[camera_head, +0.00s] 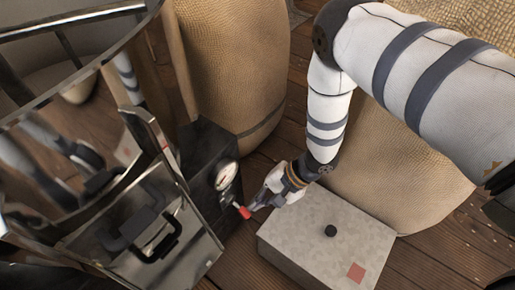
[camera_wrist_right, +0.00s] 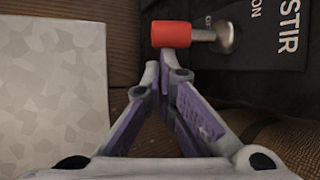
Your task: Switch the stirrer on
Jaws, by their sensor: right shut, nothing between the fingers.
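The stirrer switch is a short metal lever with a red tip (camera_head: 244,212) on the front of the black machine housing (camera_head: 205,165), below a round gauge (camera_head: 226,175). In the right wrist view the red tip (camera_wrist_right: 171,34) points left from its round metal base (camera_wrist_right: 226,37). White lettering STIR (camera_wrist_right: 291,27) and ON is printed beside it; smaller lettering by the base is partly hidden. My right gripper (camera_head: 255,206) is shut and empty, its fingertips (camera_wrist_right: 160,68) right by the red tip; I cannot tell whether they touch it. My left gripper is not in view.
A grey metal box (camera_head: 290,232) with a black knob (camera_head: 330,231) and a red square stands just right of the gripper. Burlap sacks (camera_head: 235,60) stand behind. A shiny metal drum and chute with a black handle (camera_head: 150,235) fill the left. Wooden floor shows between.

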